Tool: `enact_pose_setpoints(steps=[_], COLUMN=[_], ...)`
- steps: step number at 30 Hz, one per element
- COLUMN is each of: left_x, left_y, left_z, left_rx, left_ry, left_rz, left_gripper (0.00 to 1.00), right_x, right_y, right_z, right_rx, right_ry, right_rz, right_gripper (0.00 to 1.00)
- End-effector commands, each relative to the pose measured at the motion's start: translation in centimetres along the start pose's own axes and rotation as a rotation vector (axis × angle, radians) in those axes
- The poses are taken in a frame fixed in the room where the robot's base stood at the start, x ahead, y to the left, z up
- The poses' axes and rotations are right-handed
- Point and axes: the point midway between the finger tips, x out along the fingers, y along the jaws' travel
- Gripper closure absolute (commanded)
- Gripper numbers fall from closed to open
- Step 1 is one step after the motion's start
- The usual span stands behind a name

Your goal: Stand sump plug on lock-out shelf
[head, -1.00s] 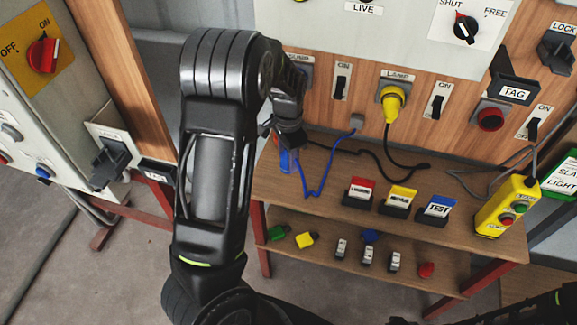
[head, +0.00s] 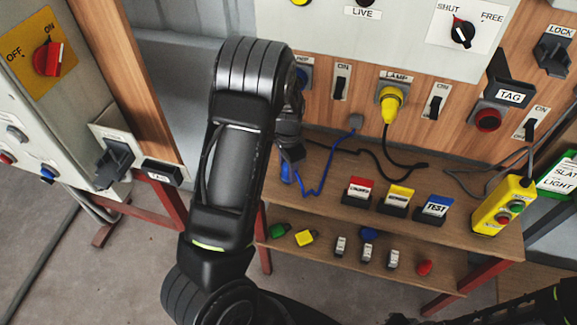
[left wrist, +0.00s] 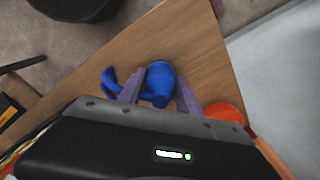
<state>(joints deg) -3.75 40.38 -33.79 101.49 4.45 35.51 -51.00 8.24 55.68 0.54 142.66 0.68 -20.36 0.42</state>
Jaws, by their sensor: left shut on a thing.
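The blue sump plug (head: 286,172) is at the left end of the upper board (head: 325,165) of the wooden shelf unit, its blue cable looping right. My left gripper (head: 291,152) is partly hidden behind my own arm. In the left wrist view the plug (left wrist: 160,83) sits between the two grey fingers, which are shut on it. The wooden board shows behind it; I cannot tell whether the plug touches the board. The sump socket (head: 303,77) on the panel is partly covered by my arm.
Red, yellow and blue tag cards (head: 398,197) stand on the upper board. The lower board (head: 318,250) carries padlocks and small clips. A yellow pendant (head: 503,206) lies at the right. A yellow lamp plug (head: 391,102) is in the panel. Upper board's left front is fairly clear.

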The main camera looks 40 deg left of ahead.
Motion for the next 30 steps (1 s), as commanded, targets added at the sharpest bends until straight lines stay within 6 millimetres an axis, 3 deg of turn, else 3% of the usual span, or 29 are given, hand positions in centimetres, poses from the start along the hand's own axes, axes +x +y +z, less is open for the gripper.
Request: enact_pose_setpoints(steps=[6,7,15,26,30], left_x=[0.3,0.3,0.2,-0.3,-1.8], left_y=[0.0,0.0,0.0,0.0,0.0], left_z=[0.0,0.0,0.0,0.0,-0.1], left_rx=[0.0,0.0,0.0,0.001,0.0], left_ry=[0.0,-0.001,-0.001,0.001,0.003], left_rz=[0.0,0.0,0.0,0.0,-0.001], left_gripper=[1.0,0.58,0.37,0.37,0.37], right_x=[0.3,0.3,0.2,0.1,0.3], right_y=[0.1,0.1,0.1,0.0,0.1], right_z=[0.0,0.0,0.0,0.0,0.0], right_rx=[0.0,0.0,0.0,0.0,0.0], right_ry=[0.0,0.0,0.001,0.0,0.001], right_rz=[0.0,0.0,-0.001,0.0,-0.001], right_gripper=[1.0,1.0,1.0,1.0,1.0])
